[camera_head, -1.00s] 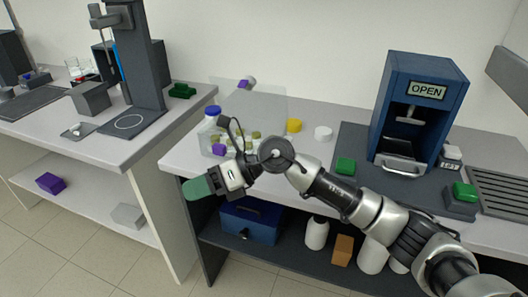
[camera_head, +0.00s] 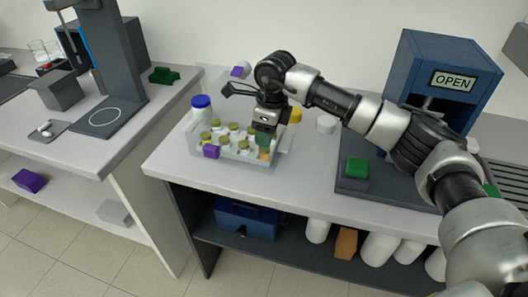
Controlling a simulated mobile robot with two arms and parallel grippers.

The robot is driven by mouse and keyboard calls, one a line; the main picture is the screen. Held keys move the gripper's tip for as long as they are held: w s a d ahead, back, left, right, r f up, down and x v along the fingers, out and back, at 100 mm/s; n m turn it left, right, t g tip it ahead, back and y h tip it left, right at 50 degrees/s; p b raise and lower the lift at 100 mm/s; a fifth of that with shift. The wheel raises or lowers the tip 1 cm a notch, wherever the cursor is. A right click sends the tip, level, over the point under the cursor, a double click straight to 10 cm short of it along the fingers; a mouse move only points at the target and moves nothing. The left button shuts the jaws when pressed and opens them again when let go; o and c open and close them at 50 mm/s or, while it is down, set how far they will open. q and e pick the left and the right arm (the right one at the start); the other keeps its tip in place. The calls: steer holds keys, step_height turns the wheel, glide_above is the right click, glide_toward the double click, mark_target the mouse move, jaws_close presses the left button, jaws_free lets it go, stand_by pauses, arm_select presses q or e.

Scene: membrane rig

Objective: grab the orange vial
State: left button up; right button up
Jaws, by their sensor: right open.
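A clear tray (camera_head: 238,160) on the middle bench holds several small vials with olive-yellow caps (camera_head: 224,141). My right gripper (camera_head: 264,140) points down over the right end of this tray, with its green finger pads low among the vials. It is open. A small orange-brown patch (camera_head: 264,154) shows just below the fingertips; it may be the orange vial, but the gripper hides most of it. I cannot tell whether the fingers are around it or touching it. My left gripper is not in view.
A blue-capped bottle (camera_head: 201,108) stands at the tray's back left, and a purple block (camera_head: 211,152) at its front left. A yellow lid (camera_head: 295,115) and a white lid (camera_head: 326,124) lie to the right. A blue machine (camera_head: 440,80) marked OPEN stands farther right.

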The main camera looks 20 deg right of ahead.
steer(key=f+p, duration=0.1)
steer(key=f, duration=0.3)
steer(key=shift+a+f, duration=0.2)
steer(key=shift+w+f, duration=0.1)
steer(key=shift+f, duration=0.35)
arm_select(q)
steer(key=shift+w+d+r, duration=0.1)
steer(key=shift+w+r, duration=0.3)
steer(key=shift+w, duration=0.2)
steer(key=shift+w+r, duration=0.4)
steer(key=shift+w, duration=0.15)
arm_select(e)
steer(key=c, duration=0.7)
steer(key=shift+o, duration=0.2)
steer(key=shift+r, duration=0.1)
